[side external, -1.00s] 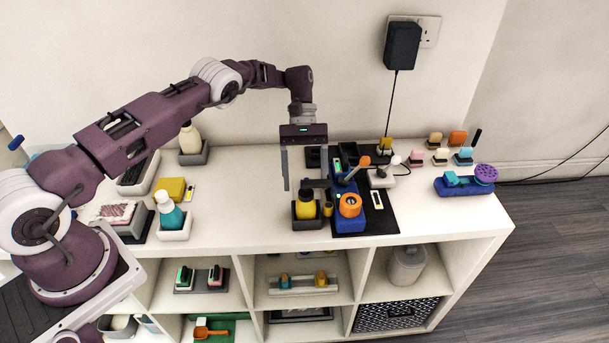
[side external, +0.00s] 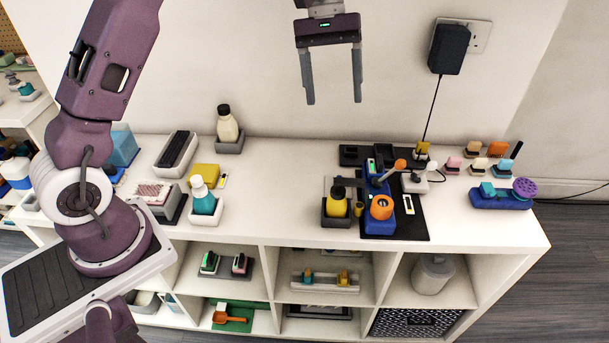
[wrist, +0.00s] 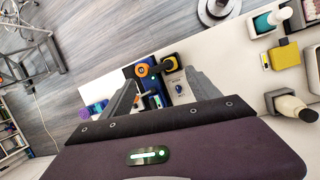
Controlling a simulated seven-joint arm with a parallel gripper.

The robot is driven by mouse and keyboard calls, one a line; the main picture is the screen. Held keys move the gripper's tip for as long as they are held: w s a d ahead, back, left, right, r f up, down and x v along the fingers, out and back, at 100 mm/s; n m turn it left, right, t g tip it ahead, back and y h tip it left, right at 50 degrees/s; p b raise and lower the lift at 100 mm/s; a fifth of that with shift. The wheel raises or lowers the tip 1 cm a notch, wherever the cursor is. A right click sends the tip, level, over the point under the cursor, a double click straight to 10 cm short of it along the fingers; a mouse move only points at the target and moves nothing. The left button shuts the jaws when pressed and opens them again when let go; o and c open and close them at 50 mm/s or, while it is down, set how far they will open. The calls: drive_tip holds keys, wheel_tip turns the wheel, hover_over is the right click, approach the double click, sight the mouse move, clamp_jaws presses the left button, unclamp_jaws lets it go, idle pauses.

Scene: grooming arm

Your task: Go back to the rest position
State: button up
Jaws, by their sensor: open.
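My gripper (side external: 333,98) is open and empty. It hangs in the air high above the white shelf top, with its two grey fingers pointing down and well apart. In the wrist view my gripper (wrist: 162,80) also shows nothing held between its fingers. Below it on the shelf top stand a yellow bottle (side external: 337,207) in a dark holder and a blue station (side external: 376,222) with an orange ring (side external: 381,207). The gripper touches none of them.
A teal bottle (side external: 200,200), a yellow block (side external: 203,173) and a cream bottle (side external: 228,128) stand left of centre. A black charger (side external: 447,48) with a hanging cable is on the wall at right. A purple-headed brush (side external: 524,188) lies at far right.

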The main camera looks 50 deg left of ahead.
drive_tip(key=s+r+m+t+y, duration=0.1)
drive_tip(key=s+r+m+t, duration=0.1)
drive_tip(key=s+r, duration=0.7)
drive_tip(key=s+f+m+t+y, duration=0.1)
drive_tip(key=s+f+m+t, duration=0.1)
drive_tip(key=s, duration=0.8)
drive_tip(key=s+f+m+t+y, duration=0.1)
drive_tip(key=s+f+m+t, duration=0.1)
drive_tip(key=s, duration=0.8)
drive_tip(key=shift+s+d+m+t+y, duration=0.15)
drive_tip(key=shift+s+m+t+y, duration=0.05)
drive_tip(key=shift+m+t+y, duration=0.25)
drive_tip(key=shift+r, duration=0.1)
